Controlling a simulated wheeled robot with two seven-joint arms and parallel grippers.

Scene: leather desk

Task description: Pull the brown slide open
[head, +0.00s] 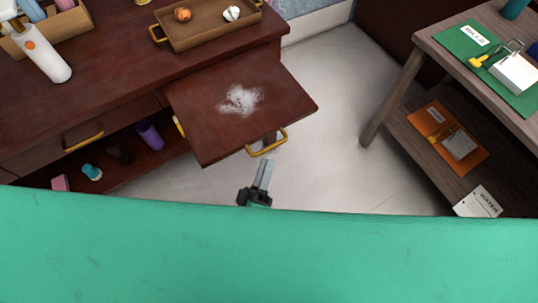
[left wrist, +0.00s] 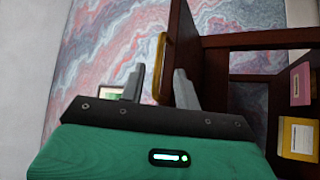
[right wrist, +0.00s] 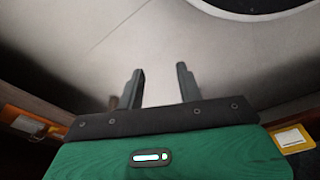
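The brown slide (head: 285,100), a flat board with a white powdery patch (head: 240,99), stands well out from the dark red-brown desk (head: 110,60). A yellow handle (head: 267,144) is on its front edge. My left gripper (head: 264,166) is just in front of the handle, with its fingers pointing toward it. In the left wrist view the fingers are apart and the yellow handle (left wrist: 163,60) appears between them, beside the slide's brown edge (left wrist: 255,41). Contact cannot be told. My right gripper (right wrist: 161,75) is open and empty; it is outside the head view.
A wooden tray (head: 205,30) with two balls lies on the desk. A drawer with a yellow handle (head: 83,138) and an open shelf with a purple cylinder (head: 150,135) are below. A shelf table (head: 440,50) stands right. Pale floor (head: 330,130) between is clear.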

